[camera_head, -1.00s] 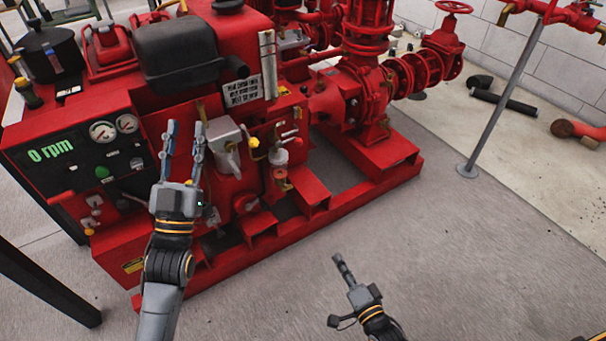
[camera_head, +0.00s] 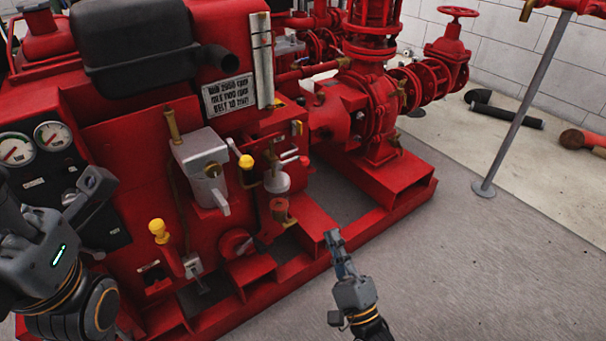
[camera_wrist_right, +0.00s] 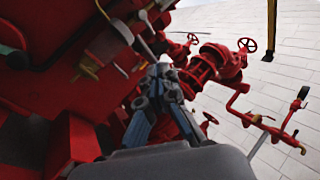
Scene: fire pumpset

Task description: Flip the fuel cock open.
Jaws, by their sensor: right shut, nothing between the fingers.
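The small valve group on the red engine's side has a pale filter bowl (camera_head: 277,181) with a red-tipped lever (camera_head: 291,160) above it. This looks like the fuel cock, though its exact handle position is too small to tell. My right gripper (camera_head: 334,238) is shut and empty, low and to the right of the valve group, apart from it. Its fingers come together in the right wrist view (camera_wrist_right: 160,72), with engine parts beyond.
A yellow-knobbed lever (camera_head: 246,162) stands just left of the bowl, beside a grey box (camera_head: 202,165). Another yellow knob (camera_head: 158,228) is lower left. The red base frame (camera_head: 400,208) juts out below.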

